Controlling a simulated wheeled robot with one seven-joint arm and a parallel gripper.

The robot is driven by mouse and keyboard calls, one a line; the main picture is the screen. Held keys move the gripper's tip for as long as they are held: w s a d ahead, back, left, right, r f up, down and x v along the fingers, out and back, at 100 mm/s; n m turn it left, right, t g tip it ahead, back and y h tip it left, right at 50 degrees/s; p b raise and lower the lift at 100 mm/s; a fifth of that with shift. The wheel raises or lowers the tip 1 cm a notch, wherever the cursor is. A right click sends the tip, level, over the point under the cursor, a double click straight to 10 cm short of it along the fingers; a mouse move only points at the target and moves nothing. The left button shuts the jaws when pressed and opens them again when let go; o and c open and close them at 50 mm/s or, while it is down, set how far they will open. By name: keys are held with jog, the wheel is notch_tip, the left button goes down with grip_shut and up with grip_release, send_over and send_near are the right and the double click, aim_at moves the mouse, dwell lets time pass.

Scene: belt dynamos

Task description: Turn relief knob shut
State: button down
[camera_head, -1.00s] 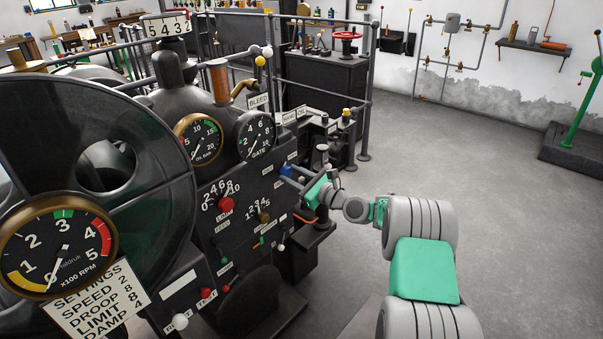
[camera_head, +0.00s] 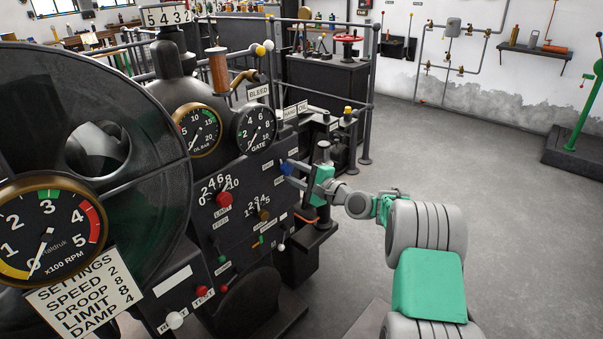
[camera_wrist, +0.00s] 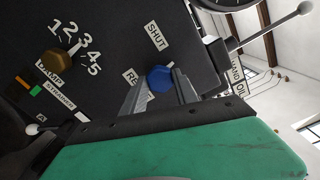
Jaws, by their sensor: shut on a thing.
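The relief knob is a blue knob (camera_head: 286,168) on the right side of the dark panel. In the wrist view the blue knob (camera_wrist: 159,78) sits between a "SHUT" label (camera_wrist: 155,36) and a partly hidden label starting "RE" (camera_wrist: 133,77). My gripper (camera_head: 290,178) reaches the panel from the right. Its two grey fingers (camera_wrist: 160,92) are at either side of the blue knob and closed on it. The lower part of the knob and the panel just below it are hidden by the fingers and the green gripper body.
A brass damp knob (camera_wrist: 57,62) with a number scale lies left of the blue knob. A red limit knob (camera_head: 223,199) is further left. A lever with a grey ball end (camera_wrist: 306,8) sticks out at the right in the wrist view. Open floor lies right of my arm.

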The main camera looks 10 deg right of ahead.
jog(key=n+b, duration=0.1)
jog(key=n, duration=0.1)
jog(key=n+b, duration=0.1)
jog(key=n, duration=0.1)
jog(key=n+b, duration=0.1)
jog(key=b, duration=0.1)
jog(key=shift+w+d+r+n, duration=0.15)
jog(key=shift+w+r+n, duration=0.1)
jog(key=shift+n, duration=0.15)
jog(key=shift+r+n+b, duration=0.15)
jog(key=shift+n+b, duration=0.7)
jog(key=shift+n, duration=0.2)
jog(key=shift+r+n+b, duration=0.15)
jog(key=shift+n+b, duration=0.65)
jog(key=shift+n, duration=0.25)
jog(key=c, duration=1.3)
grip_release()
jog(key=o, duration=0.3)
jog(key=shift+s+f, duration=0.1)
jog(key=shift+o, duration=0.3)
jog(key=shift+f, duration=0.15)
